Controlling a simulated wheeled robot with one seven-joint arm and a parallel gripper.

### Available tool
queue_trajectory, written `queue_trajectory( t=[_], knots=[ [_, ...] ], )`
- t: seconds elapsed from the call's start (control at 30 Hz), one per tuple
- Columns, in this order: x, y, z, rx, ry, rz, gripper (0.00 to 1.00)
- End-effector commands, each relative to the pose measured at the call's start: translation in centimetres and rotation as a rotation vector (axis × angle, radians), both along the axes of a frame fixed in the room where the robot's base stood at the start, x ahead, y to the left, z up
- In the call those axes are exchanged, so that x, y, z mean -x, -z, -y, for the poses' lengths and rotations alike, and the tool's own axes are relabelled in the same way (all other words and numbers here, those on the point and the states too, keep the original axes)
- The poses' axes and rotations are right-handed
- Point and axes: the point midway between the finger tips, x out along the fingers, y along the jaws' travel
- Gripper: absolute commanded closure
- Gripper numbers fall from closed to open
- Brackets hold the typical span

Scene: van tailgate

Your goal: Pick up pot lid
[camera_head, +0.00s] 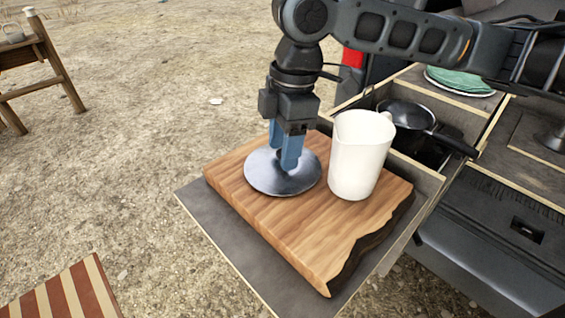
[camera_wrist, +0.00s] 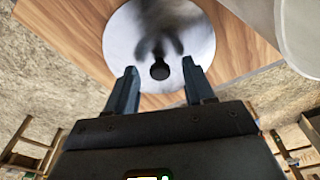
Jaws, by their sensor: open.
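The pot lid (camera_head: 262,178) is a round, shiny metal disc lying on a wooden cutting board (camera_head: 290,235). In the wrist view the lid (camera_wrist: 130,35) shows a dark round knob (camera_wrist: 160,71) at its middle. My gripper (camera_head: 287,160) points down right over the lid, its blue fingers low above the lid's centre. In the wrist view the gripper (camera_wrist: 158,85) is open, with a finger on each side of the knob and a gap to it. Whether the fingers touch the lid cannot be told. The fingers hide the knob in the head view.
A white pitcher (camera_head: 358,160) stands on the board just right of the lid. A dark pan (camera_head: 407,114) sits in the drawer compartment behind it. A green plate stack (camera_head: 460,80) is at the upper right. A striped seat (camera_head: 68,297) is at the lower left.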

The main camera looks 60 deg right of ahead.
Motion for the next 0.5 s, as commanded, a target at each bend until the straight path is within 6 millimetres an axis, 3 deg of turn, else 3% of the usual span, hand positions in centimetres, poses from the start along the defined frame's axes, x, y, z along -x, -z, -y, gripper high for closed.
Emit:
queue_trajectory(
  t=[0.23, 0.5],
  knots=[
    [-0.02, 0.2, -0.01, 0.001, 0.0, 0.001, 0.47],
    [-0.01, 0.17, 0.0, 0.001, 0.0, 0.001, 0.72]
  ],
)
